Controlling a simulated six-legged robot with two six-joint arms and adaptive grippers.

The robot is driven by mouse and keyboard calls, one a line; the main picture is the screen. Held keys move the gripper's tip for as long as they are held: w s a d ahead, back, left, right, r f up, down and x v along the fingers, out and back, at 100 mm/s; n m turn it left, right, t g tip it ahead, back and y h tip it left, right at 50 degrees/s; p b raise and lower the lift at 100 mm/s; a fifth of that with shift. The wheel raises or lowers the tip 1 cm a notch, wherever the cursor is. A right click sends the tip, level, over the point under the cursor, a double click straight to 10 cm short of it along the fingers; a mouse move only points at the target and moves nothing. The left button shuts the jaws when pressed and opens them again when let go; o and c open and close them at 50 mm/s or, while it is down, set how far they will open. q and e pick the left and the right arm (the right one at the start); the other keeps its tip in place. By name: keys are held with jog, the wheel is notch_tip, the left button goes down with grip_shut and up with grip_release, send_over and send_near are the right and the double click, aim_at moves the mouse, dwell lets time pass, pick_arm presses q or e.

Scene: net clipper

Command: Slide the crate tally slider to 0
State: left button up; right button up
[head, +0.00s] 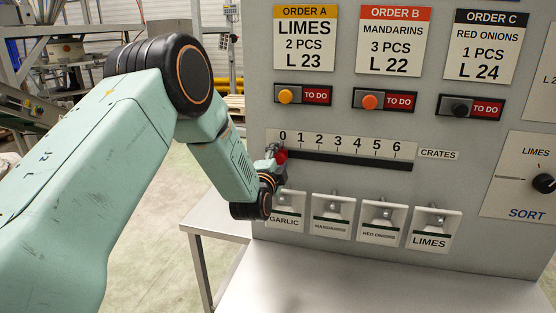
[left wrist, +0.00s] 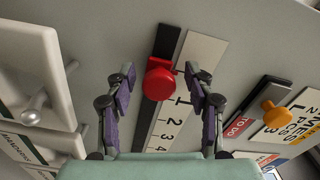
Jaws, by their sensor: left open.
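The red crate tally slider knob (head: 282,156) sits at the left end of its black slot, at or very near the 0 mark of the white scale (head: 345,146). My left gripper (head: 274,152) is at the slider's left end. In the left wrist view my left gripper (left wrist: 162,83) is open, one finger on each side of the knob, with gaps on both sides. My right gripper is out of view.
A sort dial (head: 543,183) is at the right. A grey table (head: 330,290) lies below the panel.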

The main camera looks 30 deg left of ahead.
pick_arm(q)
jog(key=shift+s, duration=0.6)
jog(key=v, duration=1.1)
jog(key=shift+d, duration=0.25)
jog(key=shift+w+a, duration=0.1)
